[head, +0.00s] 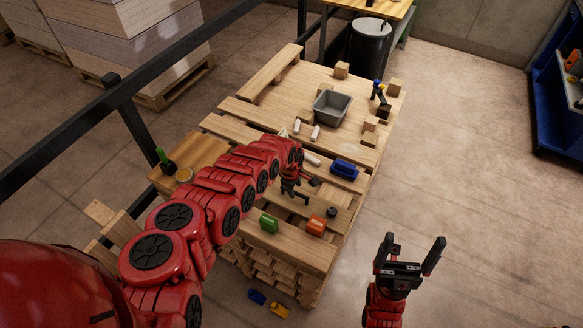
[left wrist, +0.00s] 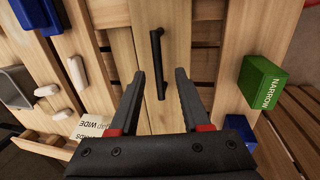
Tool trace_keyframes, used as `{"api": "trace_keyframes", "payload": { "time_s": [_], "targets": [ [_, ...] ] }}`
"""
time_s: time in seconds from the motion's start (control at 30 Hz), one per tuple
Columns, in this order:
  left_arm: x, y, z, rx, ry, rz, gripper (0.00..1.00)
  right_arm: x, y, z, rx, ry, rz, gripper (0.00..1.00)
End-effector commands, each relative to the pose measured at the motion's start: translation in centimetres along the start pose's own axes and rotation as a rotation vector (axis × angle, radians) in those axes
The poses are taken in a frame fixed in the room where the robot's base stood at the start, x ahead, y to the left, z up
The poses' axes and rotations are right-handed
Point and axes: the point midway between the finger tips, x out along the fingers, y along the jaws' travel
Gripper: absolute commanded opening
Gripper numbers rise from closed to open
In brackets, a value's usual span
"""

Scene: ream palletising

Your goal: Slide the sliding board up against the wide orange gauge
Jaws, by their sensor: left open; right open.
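The sliding board (left wrist: 174,25) is a pale wooden board with a black bar handle (left wrist: 157,62) in the left wrist view. My left gripper (left wrist: 160,78) is open, with one finger on each side of the handle's line, and is not closed on it. In the head view my left gripper (head: 299,188) is over the middle of the pallet-like wooden stand and hides the handle. The orange gauge (head: 316,225) sits on the near plank, to the right of the green block (head: 268,222). My right gripper (head: 410,256) is open and empty above the floor, right of the stand.
The green block (left wrist: 262,84) reads NARROW. A grey bin (head: 332,107), a blue block (head: 344,168), a small black round piece (head: 332,212) and several white pieces lie on the stand. A black rail (head: 105,95) runs at the left.

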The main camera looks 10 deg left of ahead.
Motion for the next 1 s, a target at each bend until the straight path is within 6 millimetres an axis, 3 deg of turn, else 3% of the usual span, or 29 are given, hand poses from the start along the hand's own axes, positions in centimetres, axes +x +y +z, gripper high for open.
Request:
{"api": "trace_keyframes", "payload": {
  "time_s": [0.27, 0.67, 0.87, 0.9, 1.0],
  "targets": [
    [-2.4, -0.1, -0.1, 0.002, 0.005, -0.001, 0.47, -0.3, 0.0, 0.1, 0.000, -0.002, 0.000, 0.92],
    [-8.3, -0.1, -0.3, 0.000, 0.009, -0.001, 0.47, -0.6, 0.0, 0.1, 0.000, -0.002, 0.000, 0.92],
    [-11.4, -0.1, -0.2, -0.001, 0.007, -0.001, 0.47, -0.2, 0.0, 0.1, 0.000, -0.002, 0.000, 0.92],
    [-12.6, 0.0, -0.1, 0.000, 0.004, -0.001, 0.47, 1.1, 0.1, -0.2, 0.000, -0.002, 0.000, 0.92],
    [-13.6, 0.0, -0.1, -0.001, 0.003, 0.000, 0.47, 1.9, 0.1, -0.3, 0.000, -0.001, 0.000, 0.92]
  ]
}}
